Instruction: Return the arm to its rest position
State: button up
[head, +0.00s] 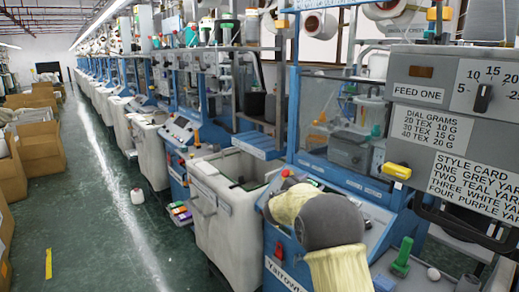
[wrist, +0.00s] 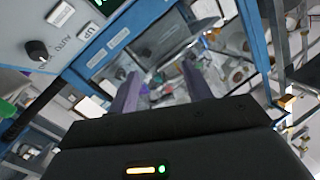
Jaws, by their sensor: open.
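My arm (head: 335,222), cream and grey, rises from the bottom of the head view and bends left in front of a blue knitting machine. My gripper (wrist: 161,88) shows in the wrist view as two purple-grey fingers spread apart beyond the dark gripper body. Nothing is visible held between the fingers. The gripper faces a machine's blue-framed opening with blurred parts inside. In the head view I cannot clearly make out the fingers.
A grey control box (head: 445,125) with dial and labels stands close on the right. A white bin (head: 228,215) stands left of my arm. A green peg (head: 402,258) sits at lower right. Cardboard boxes (head: 38,158) line the left; the green aisle floor (head: 95,215) is mostly clear.

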jog(key=s+f+n+g+y+p, duration=0.1)
jog(key=s+f+n+g+y, duration=0.2)
jog(key=s, duration=1.1)
jog(key=s+a+f+n+g+y+p, duration=0.1)
jog(key=s+f+n+g+y+p, duration=0.1)
jog(key=s, duration=1.2)
jog(key=s+a+f+n+g+y+p, duration=0.1)
jog(key=s+f+n+g+y, duration=0.3)
jog(key=s, duration=1)
jog(key=n+g+y+p, duration=0.1)
jog(key=n+g, duration=0.1)
jog(key=n, duration=0.1)
jog(key=shift+f, duration=0.2)
